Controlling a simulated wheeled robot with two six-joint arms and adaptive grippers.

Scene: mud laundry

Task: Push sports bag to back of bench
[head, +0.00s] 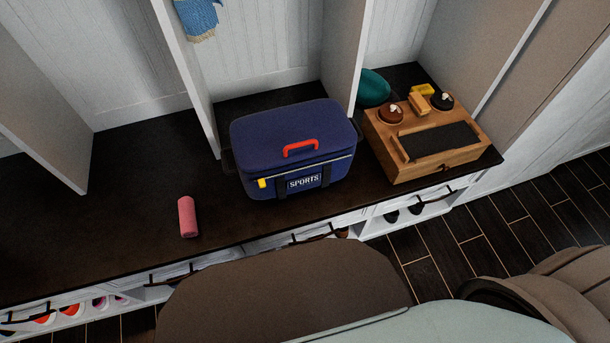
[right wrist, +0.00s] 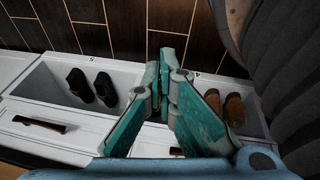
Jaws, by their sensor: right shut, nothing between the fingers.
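The sports bag (head: 290,145) is dark blue with a red handle on top, a yellow zip tag and a SPORTS label on its front. It sits upright on the dark bench top (head: 120,195), between two white dividers, with its front near the bench's front edge. Some dark bench surface shows behind it. My right gripper (right wrist: 165,68) shows in the right wrist view, with its teal fingers closed together and nothing between them. It is over the white shoe cubbies, and the bag is not in that view. My left gripper is not in view.
A wooden box (head: 430,140) with brushes and tins stands close to the bag's right, with a teal round thing (head: 373,88) behind it. A pink roll (head: 187,217) lies to the left. Shoes (right wrist: 92,88) sit in the cubbies below. The bench's left part is mostly clear.

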